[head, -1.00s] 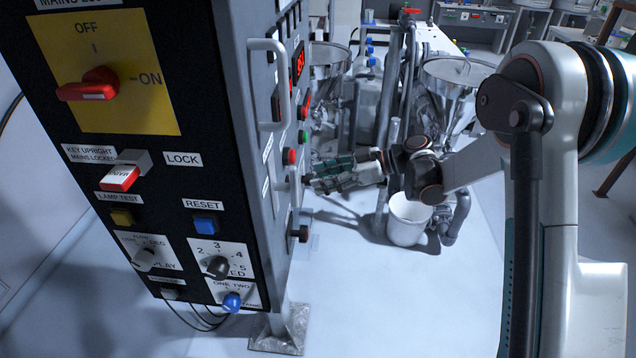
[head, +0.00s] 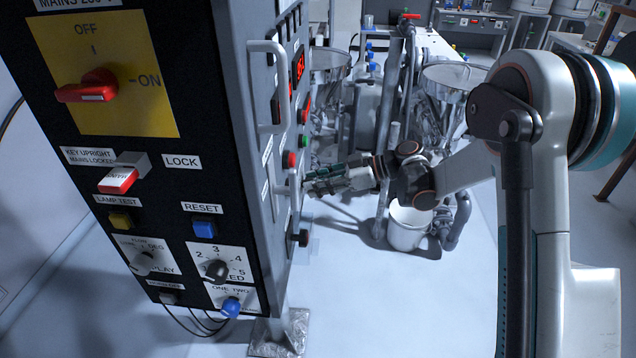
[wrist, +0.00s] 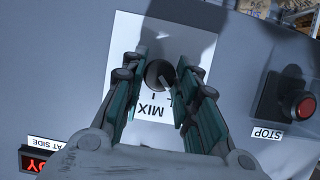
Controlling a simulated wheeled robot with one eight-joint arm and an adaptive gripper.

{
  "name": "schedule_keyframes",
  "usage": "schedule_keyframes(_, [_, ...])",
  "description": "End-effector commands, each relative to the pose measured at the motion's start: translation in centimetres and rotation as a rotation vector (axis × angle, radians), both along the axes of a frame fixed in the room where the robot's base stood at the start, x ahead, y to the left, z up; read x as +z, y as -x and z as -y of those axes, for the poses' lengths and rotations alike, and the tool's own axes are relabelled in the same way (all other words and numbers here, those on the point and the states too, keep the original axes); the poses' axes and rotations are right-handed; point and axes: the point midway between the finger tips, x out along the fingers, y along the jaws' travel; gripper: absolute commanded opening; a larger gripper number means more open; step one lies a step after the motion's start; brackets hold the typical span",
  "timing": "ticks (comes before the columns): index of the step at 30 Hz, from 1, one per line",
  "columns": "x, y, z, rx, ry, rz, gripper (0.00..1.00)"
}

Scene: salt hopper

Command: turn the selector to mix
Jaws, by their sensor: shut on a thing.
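The selector (wrist: 158,74) is a small dark round knob on a white plate (wrist: 190,34) in the wrist view. The word MIX is printed on the plate beside it, upside down in the picture, with tick marks between word and knob. My gripper (wrist: 160,76) has its teal fingers on both sides of the knob and is shut on it. The fingers cover part of the plate, and I cannot tell exactly where the knob points. In the head view my gripper (head: 308,182) is at the cabinet's right-hand face, and the selector itself cannot be made out there.
A red STOP button (wrist: 298,104) stands right of the plate in the wrist view. A lit red sign (wrist: 33,161) is at lower left. The cabinet's front holds a mains switch (head: 90,88) and several knobs. A white bucket (head: 408,222) stands on the floor behind my gripper.

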Motion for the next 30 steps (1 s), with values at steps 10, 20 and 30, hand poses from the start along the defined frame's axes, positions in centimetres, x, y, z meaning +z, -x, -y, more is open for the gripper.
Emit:
schedule_keyframes(10, [-0.02, -0.22, 0.02, 0.000, -0.006, -0.158, 0.04])
schedule_keyframes(20, [-0.14, -0.43, 0.04, 0.000, -0.015, -0.437, 0.04])
schedule_keyframes(30, [-0.18, -0.52, 0.04, -0.001, -0.023, -0.667, 0.04])
